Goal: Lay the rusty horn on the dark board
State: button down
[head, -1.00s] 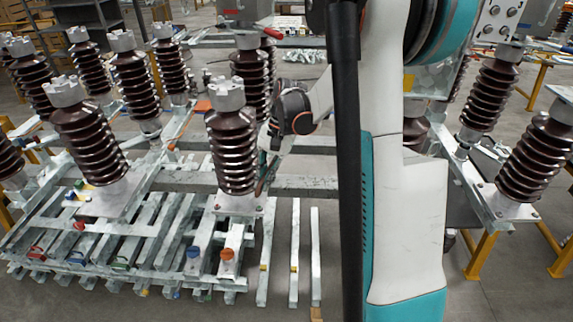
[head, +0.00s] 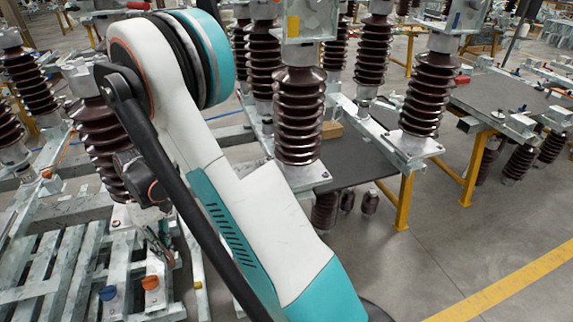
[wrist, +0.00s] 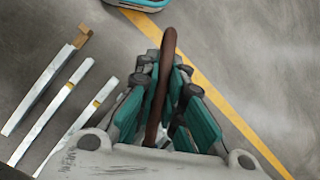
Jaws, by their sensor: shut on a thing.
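The rusty horn (wrist: 165,75) is a brown curved rod in the wrist view. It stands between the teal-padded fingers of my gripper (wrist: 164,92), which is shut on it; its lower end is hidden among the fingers. In the head view my gripper (head: 160,240) is small and partly hidden at the left, beside the pale metal bars, and the horn cannot be made out clearly there. Two dark grey boards show in the head view: one (head: 362,160) behind my arm near the middle, partly hidden by an insulator, and a larger one (head: 500,103) at the right.
Brown ribbed insulators (head: 298,115) stand in rows on metal frames. Pale slatted bars (head: 50,270) lie at the lower left. Yellow trestle legs (head: 404,200) hold up the boards. Open grey floor with a yellow line (head: 510,290) is at the lower right.

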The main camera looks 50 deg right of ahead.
aim_at(353, 173)
jog(key=k+l+z, duration=0.1)
jog(key=z, duration=0.35)
jog(key=l+z, duration=0.15)
jog(key=z, duration=0.3)
jog(key=k+l+z, duration=0.1)
jog(key=z, duration=0.35)
jog(key=i+j+z, duration=0.1)
jog(key=i+z, duration=0.15)
jog(key=i+j+z, duration=0.3)
jog(key=i+l, duration=0.1)
